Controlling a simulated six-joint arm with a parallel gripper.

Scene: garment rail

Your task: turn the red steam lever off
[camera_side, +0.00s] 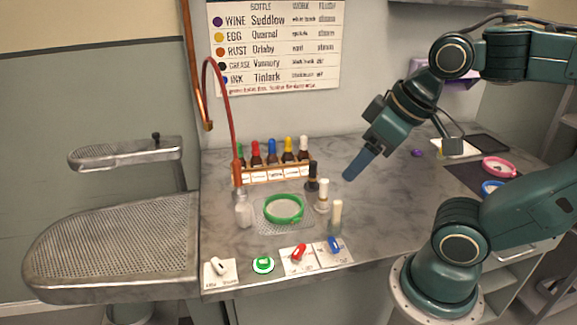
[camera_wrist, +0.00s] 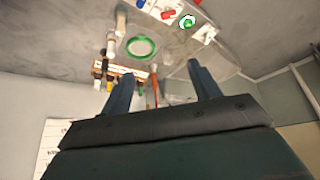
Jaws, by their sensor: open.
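The red steam lever (camera_side: 299,252) sits on a white plate at the front edge of the counter, between a green button and a blue lever. In the wrist view the red lever (camera_wrist: 168,15) is small near the top edge. The label on its plate is too small to read. My gripper (camera_side: 349,177) is above the counter, behind and to the right of the lever and well apart from it. In the wrist view its two fingers (camera_wrist: 160,75) are spread with nothing between them.
The blue lever (camera_side: 334,245), green button (camera_side: 263,265) and white lever (camera_side: 219,266) line the front edge. Bottles (camera_side: 323,195) stand behind the levers, near a green ring (camera_side: 284,208). A bottle rack (camera_side: 275,172) is farther back. A perforated metal board (camera_side: 115,235) is at left.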

